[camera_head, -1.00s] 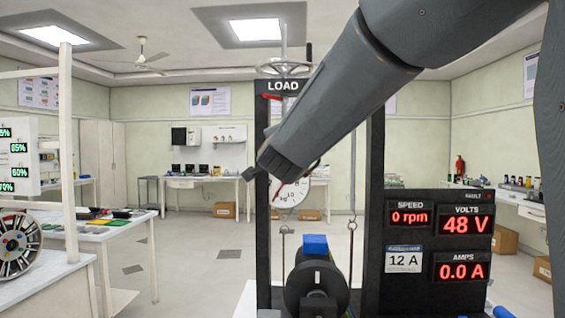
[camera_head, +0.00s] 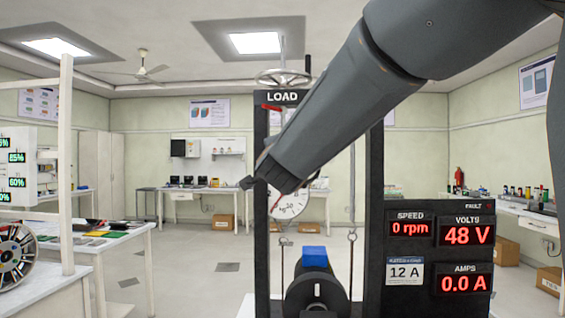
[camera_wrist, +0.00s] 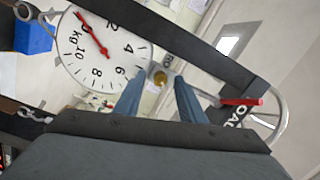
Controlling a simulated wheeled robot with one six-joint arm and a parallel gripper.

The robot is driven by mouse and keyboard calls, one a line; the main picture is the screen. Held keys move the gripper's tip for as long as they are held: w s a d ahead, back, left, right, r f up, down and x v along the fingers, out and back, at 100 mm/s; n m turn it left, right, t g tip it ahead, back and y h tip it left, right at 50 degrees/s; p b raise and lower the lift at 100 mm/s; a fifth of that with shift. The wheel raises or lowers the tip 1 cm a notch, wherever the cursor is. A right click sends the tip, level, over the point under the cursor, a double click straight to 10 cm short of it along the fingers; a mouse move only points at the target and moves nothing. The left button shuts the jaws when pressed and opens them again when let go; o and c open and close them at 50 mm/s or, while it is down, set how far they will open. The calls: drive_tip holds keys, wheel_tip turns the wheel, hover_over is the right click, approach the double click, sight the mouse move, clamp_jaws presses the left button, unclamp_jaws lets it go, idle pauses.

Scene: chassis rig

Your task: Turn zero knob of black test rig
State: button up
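The black test rig (camera_head: 376,150) stands in front of me with a white round kg dial (camera_head: 290,205) and a red pointer. The dial also shows in the wrist view (camera_wrist: 95,55), its red pointer near the zero end. A small brass-coloured knob (camera_wrist: 160,78) sits beside the dial's edge, near a partly readable label. My gripper (camera_wrist: 156,85) is open, its two blue fingers apart, with the knob showing between and just beyond their tips. I cannot tell whether they touch it. In the head view my gripper (camera_head: 252,180) is left of the dial, and the knob is hidden.
A handwheel (camera_head: 284,77) and LOAD plate top the rig, with a red lever (camera_wrist: 240,102) close to my gripper. The display panel (camera_head: 438,250) reads 0 rpm, 48 V and 0.0 A. A blue block (camera_head: 314,256) sits low on the rig. Benches line the room.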

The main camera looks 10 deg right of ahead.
drive_tip(key=b+v, duration=0.1)
drive_tip(key=v, duration=0.6)
drive_tip(key=shift+s, duration=0.2)
drive_tip(key=s+a+f+n+g+y, duration=0.1)
drive_tip(key=f+n+g, duration=0.1)
drive_tip(key=f, duration=0.8)
drive_tip(key=s+a+f+n+g+y, duration=0.1)
drive_tip(key=s+f+n+g+y, duration=0.1)
drive_tip(key=f+n, duration=0.3)
drive_tip(key=s+a+f+n+g+y, duration=0.1)
drive_tip(key=f+n+g, duration=0.3)
drive_tip(key=f, duration=1)
drive_tip(key=shift+s+a+f+y, duration=0.1)
drive_tip(key=shift+s+f+y, duration=0.25)
drive_tip(key=shift+y, duration=0.15)
drive_tip(key=s+d+f+n+g, duration=0.2)
drive_tip(key=s+f+n+g, duration=0.1)
drive_tip(key=s+f, duration=0.6)
drive_tip(key=s+d+f+n+g, duration=0.3)
drive_tip(key=s+f+g, duration=0.3)
drive_tip(key=s+f, duration=0.3)
drive_tip(key=s, duration=0.3)
drive_tip(key=shift+d+h, duration=0.2)
drive_tip(key=shift+h, duration=0.2)
drive_tip(key=shift+s, duration=0.1)
idle(1.1)
